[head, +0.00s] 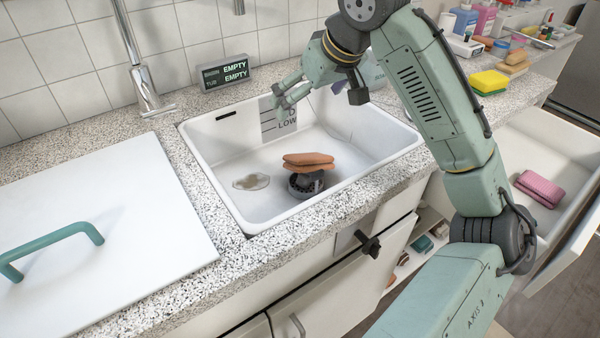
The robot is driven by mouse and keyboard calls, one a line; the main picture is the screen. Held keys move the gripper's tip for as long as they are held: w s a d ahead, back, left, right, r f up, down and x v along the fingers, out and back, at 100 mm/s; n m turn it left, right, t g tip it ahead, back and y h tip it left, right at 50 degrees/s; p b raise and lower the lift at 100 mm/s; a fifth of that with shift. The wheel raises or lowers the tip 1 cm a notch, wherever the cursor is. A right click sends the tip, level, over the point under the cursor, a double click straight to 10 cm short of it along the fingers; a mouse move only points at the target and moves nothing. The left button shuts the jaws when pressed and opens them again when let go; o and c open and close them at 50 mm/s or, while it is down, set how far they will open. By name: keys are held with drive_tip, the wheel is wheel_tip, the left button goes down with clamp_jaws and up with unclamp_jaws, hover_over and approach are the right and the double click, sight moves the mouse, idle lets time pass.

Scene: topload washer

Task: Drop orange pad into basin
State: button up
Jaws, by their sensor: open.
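An orange pad (308,164) is inside the outline of the white basin (215,130), over a dark round drain piece (300,190). It looks like two flat layers, and I cannot tell whether it rests on the drain piece or is just above it. My gripper (282,97) is over the back part of the basin, near the level marks on its rear wall. It is open, with nothing between the fingers. The pad is apart from it, lower and nearer the front.
A sign (224,72) reads basin EMPTY, tub EMPTY. A white lid (110,225) with a green handle covers the left counter. A yellow sponge (488,83) and bottles stand back right. An open drawer (510,150) at right holds a pink pad (540,188). A tap (140,60) stands behind.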

drive_tip(key=v, duration=1.2)
